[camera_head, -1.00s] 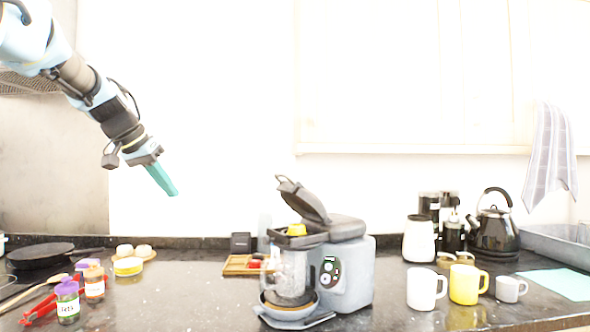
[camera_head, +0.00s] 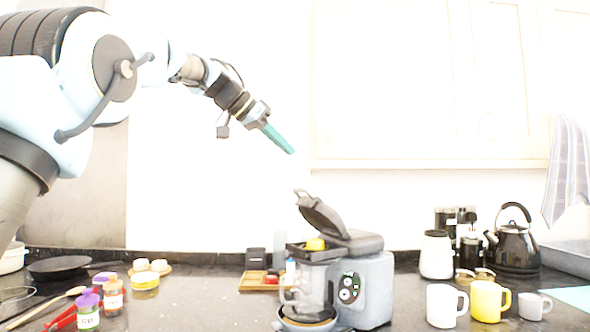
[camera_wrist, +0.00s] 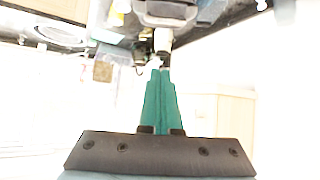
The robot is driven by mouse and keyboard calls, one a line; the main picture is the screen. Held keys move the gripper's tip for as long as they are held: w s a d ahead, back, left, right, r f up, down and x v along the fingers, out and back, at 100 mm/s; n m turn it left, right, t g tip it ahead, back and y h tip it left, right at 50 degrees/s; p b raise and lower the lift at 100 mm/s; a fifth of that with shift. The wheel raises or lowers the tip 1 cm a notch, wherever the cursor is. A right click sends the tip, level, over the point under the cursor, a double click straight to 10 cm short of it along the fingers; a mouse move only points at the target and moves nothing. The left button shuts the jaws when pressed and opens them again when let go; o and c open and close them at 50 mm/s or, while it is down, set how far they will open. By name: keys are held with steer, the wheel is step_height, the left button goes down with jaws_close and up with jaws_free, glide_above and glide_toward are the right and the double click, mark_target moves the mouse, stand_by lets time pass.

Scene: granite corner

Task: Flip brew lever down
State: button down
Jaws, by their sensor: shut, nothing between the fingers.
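The coffee machine (camera_head: 374,285) stands on the dark counter, grey with a round button panel (camera_head: 349,287) on its front. Its dark lid (camera_head: 322,213) is raised and tilted back to the left. A yellow piece (camera_head: 315,244) sits in the open top, above a clear jug (camera_head: 312,287). I cannot make out for sure which part is the brew lever. My gripper (camera_head: 291,151), with teal fingers, is shut and empty. It is in the air above and left of the raised lid, apart from the machine. In the wrist view the teal fingers (camera_wrist: 161,72) are together.
White (camera_head: 446,305), yellow (camera_head: 489,300) and grey mugs (camera_head: 533,305) stand right of the machine, with a black kettle (camera_head: 514,248) behind. Spice jars (camera_head: 112,296) and a black pan (camera_head: 60,267) are at left. A wooden tray (camera_head: 258,281) lies close left of the machine.

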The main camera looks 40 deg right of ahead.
steer(key=p, duration=0.2)
glide_above(302, 204)
steer(key=d, duration=0.2)
steer(key=f, duration=0.5)
steer(key=shift+s+d+f, duration=0.15)
steer(key=shift+s+f, duration=0.15)
steer(key=shift+w+a+f, duration=0.1)
steer(key=shift+a+f, duration=0.35)
steer(key=shift+a, duration=0.15)
steer(key=shift+w+a+f, duration=0.1)
steer(key=shift+a+f, duration=0.3)
steer(key=shift+a, duration=0.2)
steer(key=shift+w+a+f, duration=0.1)
steer(key=shift+a+f, duration=0.3)
steer(key=shift+a, duration=0.05)
